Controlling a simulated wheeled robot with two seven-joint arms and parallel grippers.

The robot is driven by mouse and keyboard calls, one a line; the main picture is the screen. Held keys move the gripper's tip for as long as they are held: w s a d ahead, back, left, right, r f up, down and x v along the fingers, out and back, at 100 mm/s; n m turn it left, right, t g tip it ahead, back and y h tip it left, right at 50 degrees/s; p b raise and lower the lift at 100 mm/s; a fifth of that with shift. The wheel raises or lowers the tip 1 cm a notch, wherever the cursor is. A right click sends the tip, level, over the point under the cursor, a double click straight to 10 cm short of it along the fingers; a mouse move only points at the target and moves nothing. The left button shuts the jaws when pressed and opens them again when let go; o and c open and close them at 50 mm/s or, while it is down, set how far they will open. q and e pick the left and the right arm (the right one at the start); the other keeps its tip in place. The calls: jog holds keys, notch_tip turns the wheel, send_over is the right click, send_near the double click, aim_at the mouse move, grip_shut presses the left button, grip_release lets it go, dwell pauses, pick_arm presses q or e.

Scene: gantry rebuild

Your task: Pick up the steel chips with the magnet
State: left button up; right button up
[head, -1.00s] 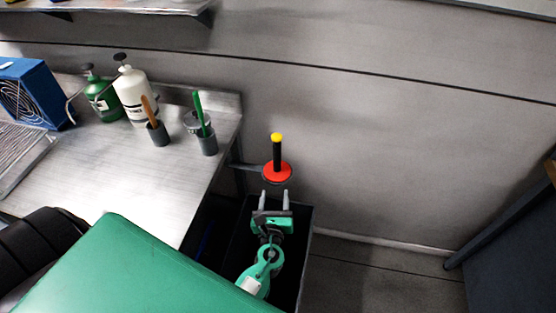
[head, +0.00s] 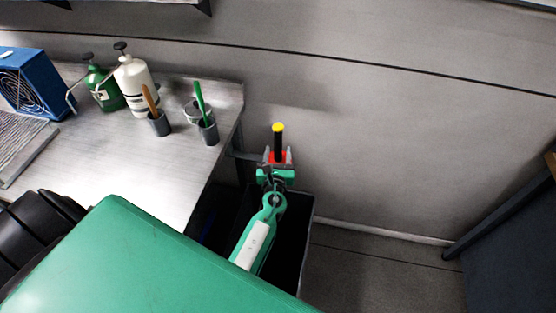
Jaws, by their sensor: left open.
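The magnet (head: 278,143) is a red disc with a black upright handle and a yellow tip. It stands off the right end of the steel bench, above a dark bin. My left gripper (head: 277,155) is open at the magnet, with its fingers on either side of the red disc and lower handle. Whether the fingers touch it I cannot tell. The gripper body hides much of the disc. No steel chips can be made out. My right gripper is not in view.
The dark open bin (head: 306,215) is below my left arm. The steel bench (head: 135,168) holds two pump bottles (head: 133,88), two grey cups with brushes (head: 208,133) and a blue fan unit (head: 30,85). A dark cabinet (head: 510,225) stands at right, with bare floor between.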

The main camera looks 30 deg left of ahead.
aim_at(278, 150)
pick_arm(q)
jog(key=shift+x, duration=1.5)
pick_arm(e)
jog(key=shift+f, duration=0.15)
pick_arm(q)
jog(key=shift+c, duration=0.2)
grip_shut()
jog(key=shift+r, duration=0.15)
